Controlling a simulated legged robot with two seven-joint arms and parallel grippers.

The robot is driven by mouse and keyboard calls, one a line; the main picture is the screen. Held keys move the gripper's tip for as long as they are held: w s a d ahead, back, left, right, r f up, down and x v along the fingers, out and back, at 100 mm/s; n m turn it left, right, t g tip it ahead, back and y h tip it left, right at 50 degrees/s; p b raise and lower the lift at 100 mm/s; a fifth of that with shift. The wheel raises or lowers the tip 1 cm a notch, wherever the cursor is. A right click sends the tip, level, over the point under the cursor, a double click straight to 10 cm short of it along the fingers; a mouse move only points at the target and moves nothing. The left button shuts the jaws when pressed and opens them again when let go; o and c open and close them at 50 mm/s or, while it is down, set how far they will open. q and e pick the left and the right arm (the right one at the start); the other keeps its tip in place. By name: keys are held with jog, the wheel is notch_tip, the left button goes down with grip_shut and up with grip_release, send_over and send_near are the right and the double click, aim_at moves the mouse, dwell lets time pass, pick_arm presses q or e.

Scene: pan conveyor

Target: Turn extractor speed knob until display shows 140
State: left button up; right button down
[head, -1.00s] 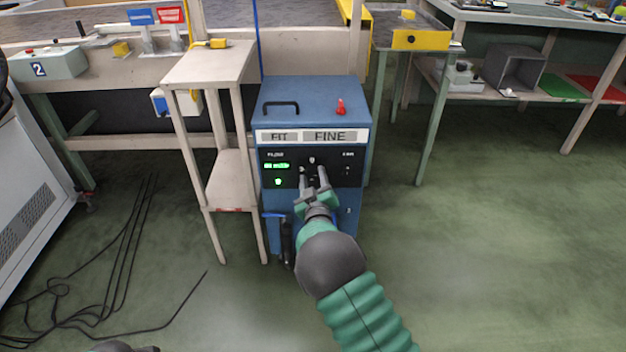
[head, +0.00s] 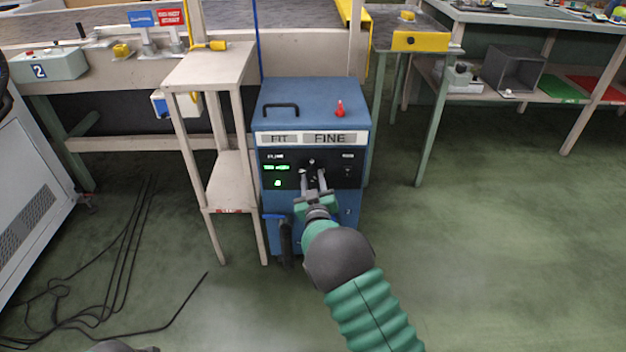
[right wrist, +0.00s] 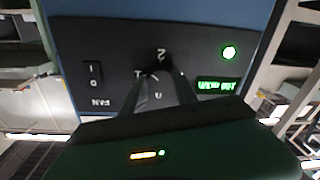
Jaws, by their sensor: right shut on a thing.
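The blue extractor (head: 312,98) stands on the floor with a black control panel on its front. My right gripper (head: 313,182) reaches that panel from the lower right, its fingers shut around the dark speed knob (right wrist: 158,83), which they partly cover. The green display (head: 276,168) is left of the fingers. In the right wrist view, upside down, the display (right wrist: 217,86) is lit, but I cannot read a sure value. A round green light (right wrist: 229,53) glows near it. My left gripper is not in view.
A pale side stand (head: 208,66) is close on the extractor's left. A black hose (head: 286,240) hangs at its lower front. Black cables (head: 100,270) lie on the floor at left. A rocker switch (right wrist: 93,74) is on the panel. The floor at right is clear.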

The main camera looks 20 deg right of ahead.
jog(key=m, duration=0.3)
jog(key=shift+a+f+m, duration=0.1)
jog(key=shift+f+m, duration=0.05)
jog(key=shift+m, duration=0.25)
jog(key=m, duration=0.3)
jog(key=shift+m+p, duration=0.4)
jog(key=m, duration=0.3)
jog(key=shift+f+m+h, duration=0.1)
jog(key=shift+m+h, duration=0.2)
jog(key=shift+m, duration=0.1)
jog(key=shift+m+h, duration=0.4)
jog(key=shift+m, duration=1.5)
jog(key=shift+f, duration=0.1)
jog(key=c, duration=1)
grip_release()
jog(key=shift+c, duration=0.2)
jog(key=shift+o, duration=0.4)
jog(key=shift+r, duration=0.2)
